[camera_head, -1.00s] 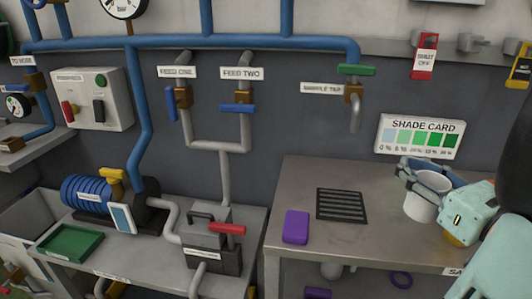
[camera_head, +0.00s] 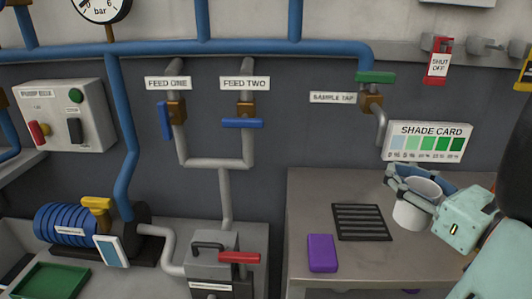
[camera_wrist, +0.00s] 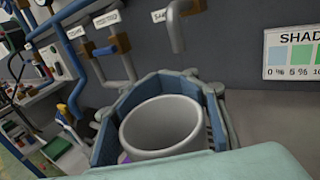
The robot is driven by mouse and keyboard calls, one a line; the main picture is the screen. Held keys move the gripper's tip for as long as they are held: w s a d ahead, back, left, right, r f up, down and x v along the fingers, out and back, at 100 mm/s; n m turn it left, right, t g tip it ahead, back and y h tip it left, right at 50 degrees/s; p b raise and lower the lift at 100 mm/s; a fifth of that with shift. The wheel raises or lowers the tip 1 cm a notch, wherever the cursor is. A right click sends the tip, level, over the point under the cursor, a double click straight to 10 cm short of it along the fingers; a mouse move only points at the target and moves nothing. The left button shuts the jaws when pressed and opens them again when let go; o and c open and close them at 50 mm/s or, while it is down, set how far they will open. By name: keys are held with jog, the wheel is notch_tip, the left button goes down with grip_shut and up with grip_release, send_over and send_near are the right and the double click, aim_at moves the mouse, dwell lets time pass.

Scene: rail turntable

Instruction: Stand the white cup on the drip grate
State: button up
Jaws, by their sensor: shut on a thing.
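The white cup (camera_head: 412,212) is upright in my gripper (camera_head: 408,192) at the right of the bench in the head view. The gripper's fingers close around its sides. In the wrist view the cup (camera_wrist: 162,124) shows its open rim and empty-looking inside between the two fingers (camera_wrist: 160,100). I cannot tell for sure whether the cup's base touches the bench. The drip grate (camera_head: 361,222) is a dark slotted plate on the bench to the left of the cup, with nothing on it. The sample tap (camera_head: 375,95) hangs on the wall behind and above the grate.
A purple block (camera_head: 322,253) lies on the bench (camera_head: 310,200) just left of the grate's front. The shade card (camera_head: 428,141) stands behind the cup. The bench between cup and grate is clear. A machine with a red handle (camera_head: 238,258) stands left of the bench.

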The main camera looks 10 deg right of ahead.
jog(key=shift+w+a+f+b, duration=0.1)
jog(key=shift+w+f+b, duration=3.1)
jog(key=shift+w, duration=0.25)
jog(key=shift+w+a+f+b, duration=0.1)
jog(key=shift+w+f+b, duration=3.05)
jog(key=shift+w, duration=0.3)
jog(key=shift+f, duration=0.2)
jog(key=o, duration=1.4)
jog(key=shift+c, duration=0.2)
